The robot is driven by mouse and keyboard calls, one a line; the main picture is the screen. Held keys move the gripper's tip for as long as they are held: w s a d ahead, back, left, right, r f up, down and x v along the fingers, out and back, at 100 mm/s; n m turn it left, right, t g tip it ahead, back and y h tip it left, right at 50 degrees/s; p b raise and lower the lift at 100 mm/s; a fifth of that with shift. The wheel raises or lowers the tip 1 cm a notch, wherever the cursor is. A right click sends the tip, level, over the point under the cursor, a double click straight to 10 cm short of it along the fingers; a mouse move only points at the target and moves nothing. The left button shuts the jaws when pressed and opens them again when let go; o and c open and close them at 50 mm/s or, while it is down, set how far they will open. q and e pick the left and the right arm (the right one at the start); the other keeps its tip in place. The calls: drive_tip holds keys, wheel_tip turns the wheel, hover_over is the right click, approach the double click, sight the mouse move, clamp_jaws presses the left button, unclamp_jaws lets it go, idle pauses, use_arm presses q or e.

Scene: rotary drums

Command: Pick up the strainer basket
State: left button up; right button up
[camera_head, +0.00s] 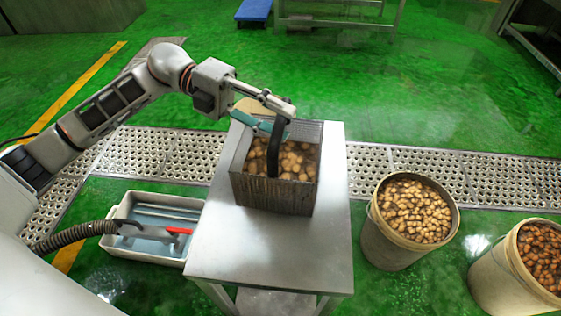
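The strainer basket (274,193) is a dark grey, box-shaped metal container with potato-like lumps inside. It stands upright on a small steel table (268,248). A dark, strap-like handle (275,150) rises over its middle. My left gripper (284,108) reaches in from the left and is over the far part of the basket, at the upper end of the dark handle. A teal piece (255,123) shows beside it at the basket's far left rim. The fingertips are small and overlap the dark handle, so I cannot tell whether they grip it. My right gripper is not in view.
Two buckets of lumps, one nearer (382,236) and one at the right edge (490,284), stand right of the table. A grey tub (118,240) with a red-handled tool (179,231) is at left. A perforated metal drain strip (489,178) crosses the green floor.

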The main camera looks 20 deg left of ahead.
use_arm(q)
drive_tip(key=shift+d, duration=0.35)
drive_tip(key=shift+c, duration=0.3)
clamp_jaws()
drive_tip(key=shift+r, duration=0.15)
drive_tip(key=shift+r, duration=0.1)
